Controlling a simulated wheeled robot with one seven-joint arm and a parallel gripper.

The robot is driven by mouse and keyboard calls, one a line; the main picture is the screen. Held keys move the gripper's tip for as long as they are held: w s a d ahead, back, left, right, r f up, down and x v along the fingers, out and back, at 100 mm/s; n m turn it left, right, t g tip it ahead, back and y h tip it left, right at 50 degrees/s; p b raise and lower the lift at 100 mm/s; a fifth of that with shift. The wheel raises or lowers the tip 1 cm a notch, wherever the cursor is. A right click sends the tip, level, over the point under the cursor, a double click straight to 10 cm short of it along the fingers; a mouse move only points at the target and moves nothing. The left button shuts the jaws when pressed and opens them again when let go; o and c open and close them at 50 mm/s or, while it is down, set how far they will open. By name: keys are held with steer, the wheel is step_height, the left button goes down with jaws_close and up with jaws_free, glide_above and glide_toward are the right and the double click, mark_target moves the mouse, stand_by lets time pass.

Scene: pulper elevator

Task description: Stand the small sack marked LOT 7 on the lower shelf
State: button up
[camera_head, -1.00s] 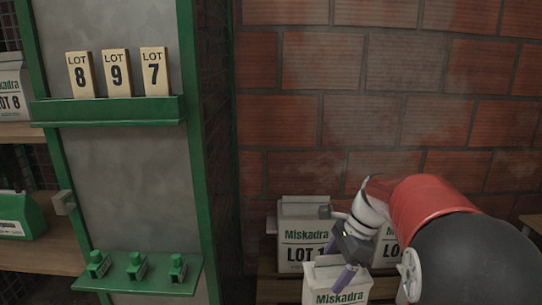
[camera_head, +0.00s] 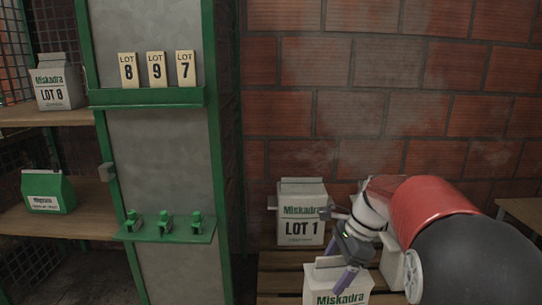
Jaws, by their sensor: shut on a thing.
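My gripper (camera_head: 346,268) is low in the view, shut on a white Miskadra sack (camera_head: 320,287). A purple finger lies across the sack's upper part. The sack looks upright; its lot number is cut off by the bottom edge, so I cannot read it. The lower shelf (camera_head: 92,204) is a wooden board at the left, with a small green pack (camera_head: 50,192) on it. My gripper is well to the right of that shelf, beyond the grey panel.
A LOT 1 sack (camera_head: 301,213) stands on wooden slats (camera_head: 278,284), with another white sack (camera_head: 392,266) partly behind my arm. A LOT 8 sack (camera_head: 60,86) is on the upper shelf (camera_head: 75,117). Right of the green pack looks free.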

mark_target(330, 304)
steer(key=shift+s, duration=0.4)
steer(key=shift+w+f+n, duration=0.2)
steer(key=shift+f+n, duration=0.2)
steer(key=shift+f, duration=0.35)
steer(key=f+n+g, duration=0.1)
steer(key=f+n, duration=0.1)
steer(key=f, duration=0.1)
steer(key=f+n+g, duration=0.1)
steer(key=f+n, duration=0.1)
steer(key=f, duration=0.2)
steer(key=f+n+h, duration=0.1)
steer(key=f+n, duration=0.1)
steer(key=f, duration=0.2)
steer(key=shift+w+n+g, duration=0.3)
steer(key=shift+w+g, duration=0.1)
step_height(330, 304, down, 13)
steer(key=s+n+g+h, duration=0.1)
steer(key=s+n+h, duration=0.1)
steer(key=n, duration=0.7)
steer(key=shift+d+f+n+h, duration=0.15)
steer(key=shift+d+n+h, duration=0.2)
steer(key=shift+h, duration=0.45)
